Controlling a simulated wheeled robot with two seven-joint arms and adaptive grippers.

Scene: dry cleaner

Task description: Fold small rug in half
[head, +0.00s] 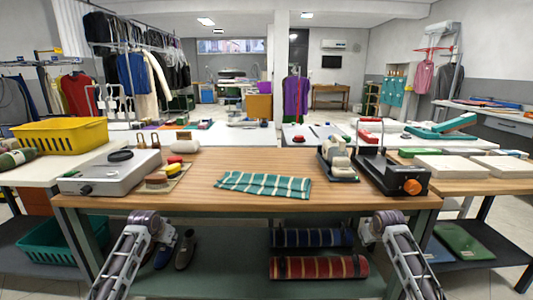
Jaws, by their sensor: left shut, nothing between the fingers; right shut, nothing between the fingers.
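The small rug (264,184), green with pale stripes, lies on the middle of the wooden tabletop near the front edge. It looks thin and flat, with its left end slanted and a little uneven; I cannot tell whether any layers overlap. My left gripper (152,223) is below and left of the rug, in front of the table's front edge. My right gripper (384,223) is below and right of it, also in front of the edge. Both are shut and empty, apart from the rug. Their fingertips are hard to make out.
A grey device (110,173) and brushes (158,181) stand left of the rug on the wooden table (240,160). A dispenser (337,160) and a black machine (390,172) with an orange knob stand right. Rolled rugs (318,266) lie on the shelf below.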

